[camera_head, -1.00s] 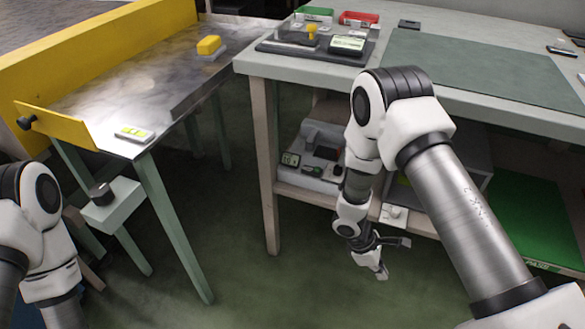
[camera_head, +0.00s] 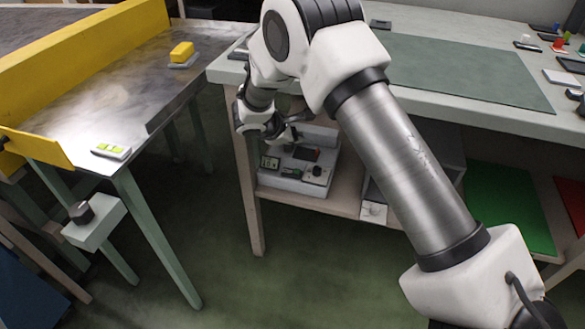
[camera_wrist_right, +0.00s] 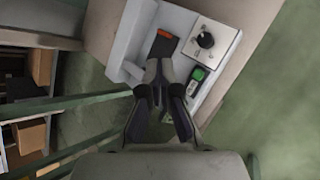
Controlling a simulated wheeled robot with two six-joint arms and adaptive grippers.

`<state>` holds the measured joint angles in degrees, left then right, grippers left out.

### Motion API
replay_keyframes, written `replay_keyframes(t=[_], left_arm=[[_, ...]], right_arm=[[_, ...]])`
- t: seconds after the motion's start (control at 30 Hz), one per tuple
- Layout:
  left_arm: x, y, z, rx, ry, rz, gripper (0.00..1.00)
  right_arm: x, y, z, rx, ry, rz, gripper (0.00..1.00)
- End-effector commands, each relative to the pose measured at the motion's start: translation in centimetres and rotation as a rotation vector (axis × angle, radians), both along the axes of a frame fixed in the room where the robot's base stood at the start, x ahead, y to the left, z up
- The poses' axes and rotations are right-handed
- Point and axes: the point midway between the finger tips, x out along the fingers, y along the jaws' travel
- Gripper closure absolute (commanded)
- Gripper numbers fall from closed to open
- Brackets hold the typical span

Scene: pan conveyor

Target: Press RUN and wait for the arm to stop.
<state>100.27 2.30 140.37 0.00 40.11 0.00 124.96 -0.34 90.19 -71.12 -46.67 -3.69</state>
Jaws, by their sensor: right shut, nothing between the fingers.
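A light grey control box (camera_head: 278,183) stands on the lower shelf below the workbench. It carries a small display (camera_head: 270,163), a dark switch (camera_head: 305,154) and a black knob (camera_head: 317,171). No RUN label is readable. My right gripper (camera_head: 292,130) is shut and empty, above the back left of the box. Its closed fingers (camera_wrist_right: 160,77) overlap the box in the wrist view; contact cannot be told. My left gripper is out of view.
The workbench (camera_head: 400,28) with a green mat (camera_head: 460,65) overhangs the shelf (camera_head: 345,198). A steel-topped table with a yellow wall (camera_head: 75,55) stands left, holding a yellow block (camera_head: 181,51). A green panel (camera_head: 505,205) lies right. The floor between is clear.

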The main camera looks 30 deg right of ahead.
Motion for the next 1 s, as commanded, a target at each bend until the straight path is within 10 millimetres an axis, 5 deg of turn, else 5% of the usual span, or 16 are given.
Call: replay_keyframes(t=[0.43,1.0], left_arm=[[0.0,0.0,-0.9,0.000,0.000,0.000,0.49],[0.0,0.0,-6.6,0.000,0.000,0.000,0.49]], right_arm=[[-0.1,0.0,-1.1,0.001,0.002,0.000,1.00],[-0.1,0.0,-8.7,0.001,0.001,-0.001,1.00]])
